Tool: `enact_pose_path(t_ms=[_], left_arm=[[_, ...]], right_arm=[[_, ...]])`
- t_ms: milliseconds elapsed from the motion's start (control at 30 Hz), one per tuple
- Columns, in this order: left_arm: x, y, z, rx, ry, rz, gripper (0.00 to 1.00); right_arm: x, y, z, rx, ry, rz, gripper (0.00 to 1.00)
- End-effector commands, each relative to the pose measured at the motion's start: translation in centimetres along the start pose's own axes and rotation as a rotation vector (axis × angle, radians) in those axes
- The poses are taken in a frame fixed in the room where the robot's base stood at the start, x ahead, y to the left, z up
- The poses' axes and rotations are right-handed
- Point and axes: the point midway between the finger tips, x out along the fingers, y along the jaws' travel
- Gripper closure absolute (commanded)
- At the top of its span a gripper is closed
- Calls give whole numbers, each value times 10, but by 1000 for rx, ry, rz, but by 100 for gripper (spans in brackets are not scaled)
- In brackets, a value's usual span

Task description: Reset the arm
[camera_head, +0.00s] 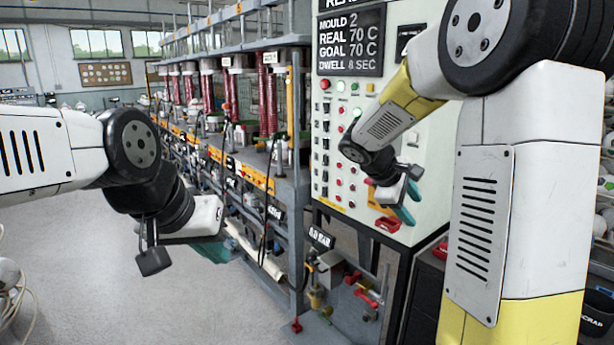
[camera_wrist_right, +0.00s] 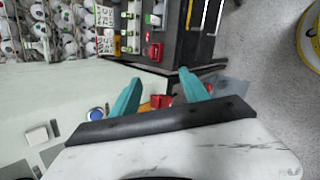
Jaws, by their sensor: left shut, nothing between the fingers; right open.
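My left gripper (camera_head: 212,250) hangs at the left in the head view, in front of the press line and above the grey floor. A teal finger shows under its wrist, shut and empty. My right gripper (camera_head: 408,210) is in front of the lower part of the white control panel (camera_head: 345,135). Its teal fingers stand apart and hold nothing in the right wrist view (camera_wrist_right: 160,85). A red part (camera_head: 387,224) shows on the panel just below it. The display (camera_head: 349,43) reads mould 2, real 70 C, goal 70 C, dwell 8 sec.
The press line (camera_head: 258,180) with red columns runs back at the left of the panel. White balls fill a rack (camera_wrist_right: 40,30) in the right wrist view. A dark scrap bin (camera_head: 597,318) stands at the lower right. Open floor (camera_head: 100,290) lies at the left.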

Motion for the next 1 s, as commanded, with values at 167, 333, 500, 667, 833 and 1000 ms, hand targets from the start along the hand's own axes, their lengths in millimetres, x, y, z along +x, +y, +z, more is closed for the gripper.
enact_pose_path(t_ms=[167, 333, 500, 667, 833, 1000], left_arm=[[0, 0, 0, 0, 0, 0, 100], [0, 0, 0, 0, 0, 0, 100], [0, 0, 0, 0, 0, 0, 100], [0, 0, 0, 0, 0, 0, 100], [0, 0, 0, 0, 0, 0, 100], [0, 0, 0, 0, 0, 0, 100]], right_arm=[[-32, -60, 38, 313, 190, -245, 47], [-80, -110, 60, 591, 353, -432, 47], [-127, -151, 73, 833, 487, -566, 47], [-154, -174, 77, 975, 561, -635, 47], [-163, -183, 77, 1030, 587, -662, 47], [-164, -183, 77, 1031, 588, -664, 47]])
